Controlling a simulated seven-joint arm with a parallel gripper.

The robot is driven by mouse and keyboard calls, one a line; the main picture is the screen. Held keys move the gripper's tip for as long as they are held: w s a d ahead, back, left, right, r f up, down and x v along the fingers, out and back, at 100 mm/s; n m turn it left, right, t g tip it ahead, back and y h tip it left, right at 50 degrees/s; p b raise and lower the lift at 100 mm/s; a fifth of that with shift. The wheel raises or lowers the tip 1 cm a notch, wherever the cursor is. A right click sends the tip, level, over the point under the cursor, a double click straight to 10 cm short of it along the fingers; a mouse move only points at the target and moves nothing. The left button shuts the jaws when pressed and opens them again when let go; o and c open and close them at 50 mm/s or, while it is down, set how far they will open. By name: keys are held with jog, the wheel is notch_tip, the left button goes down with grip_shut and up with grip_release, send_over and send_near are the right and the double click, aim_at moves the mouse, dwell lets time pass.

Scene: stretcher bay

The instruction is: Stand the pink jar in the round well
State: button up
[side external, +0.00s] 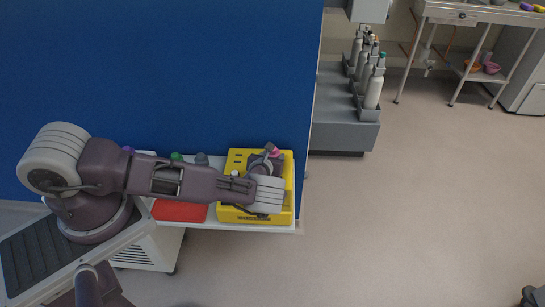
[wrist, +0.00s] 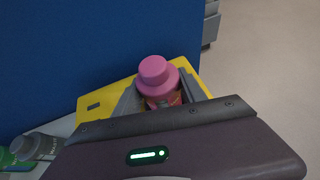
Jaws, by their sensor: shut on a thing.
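The pink jar (wrist: 158,74) has a stepped pink cap and stands between the two grey fingers of my gripper (wrist: 160,97). My gripper is shut on it. In the side external view only a bit of pink (side external: 274,151) shows beside the gripper, over the yellow holder (side external: 256,218). The yellow holder also shows behind the jar in the wrist view (wrist: 93,104). The round well cannot be made out; my arm and gripper hide much of the holder. The jar's base is hidden, so I cannot tell if it touches the holder.
A red item (side external: 180,211) lies left of the holder on the white table. Green-topped (side external: 176,157) and grey-topped (side external: 201,159) containers stand behind my arm. A blue screen (side external: 160,75) rises behind the table. Gas bottles (side external: 374,88) stand in a grey rack farther off.

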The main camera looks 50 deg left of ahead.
jog(key=shift+f, duration=0.6)
jog(key=o, duration=1.2)
jog(key=shift+v, duration=5.45)
